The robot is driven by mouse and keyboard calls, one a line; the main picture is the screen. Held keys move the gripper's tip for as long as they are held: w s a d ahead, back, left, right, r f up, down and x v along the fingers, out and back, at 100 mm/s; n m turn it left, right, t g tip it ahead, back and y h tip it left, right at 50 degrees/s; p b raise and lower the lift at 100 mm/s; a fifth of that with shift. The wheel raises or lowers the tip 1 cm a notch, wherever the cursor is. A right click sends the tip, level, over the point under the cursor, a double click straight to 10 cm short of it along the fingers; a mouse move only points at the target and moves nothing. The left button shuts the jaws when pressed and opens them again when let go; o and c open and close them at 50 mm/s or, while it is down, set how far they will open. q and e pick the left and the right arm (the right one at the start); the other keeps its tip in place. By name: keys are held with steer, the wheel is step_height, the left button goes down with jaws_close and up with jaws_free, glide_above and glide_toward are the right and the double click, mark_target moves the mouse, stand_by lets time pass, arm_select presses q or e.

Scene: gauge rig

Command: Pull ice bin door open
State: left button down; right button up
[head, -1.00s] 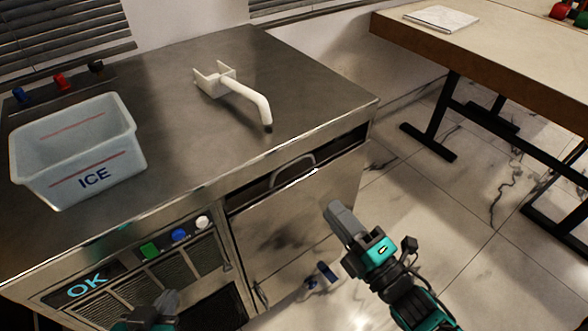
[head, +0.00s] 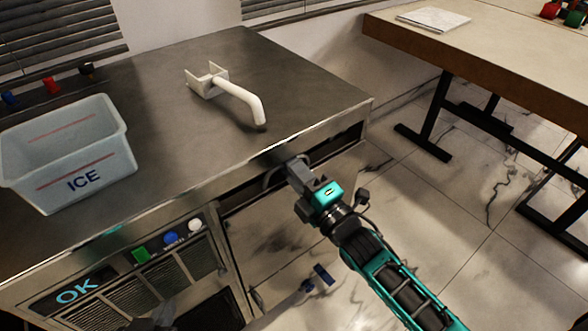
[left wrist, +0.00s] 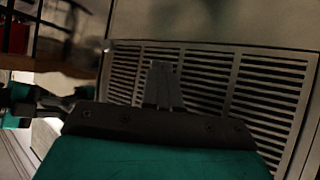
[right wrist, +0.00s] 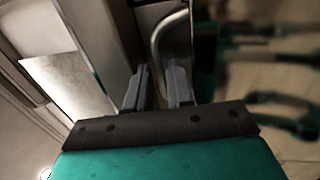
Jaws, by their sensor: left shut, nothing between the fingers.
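The steel ice bin door (head: 268,232) is on the front of the counter unit, with a dark gap above it. Its curved handle (head: 270,178) is near the top edge, partly hidden by my right gripper (head: 293,168). In the right wrist view the handle (right wrist: 156,40) lies just ahead of the open right fingers (right wrist: 157,75). I cannot tell whether it is between them. My left gripper (head: 163,308) is low in front of the unit. In the left wrist view its fingers (left wrist: 162,70) are shut and empty before the vent grille (left wrist: 207,75).
A table (head: 480,55) stands at right, with open floor between.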

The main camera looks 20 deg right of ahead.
jaws_close()
stand_by(1.4)
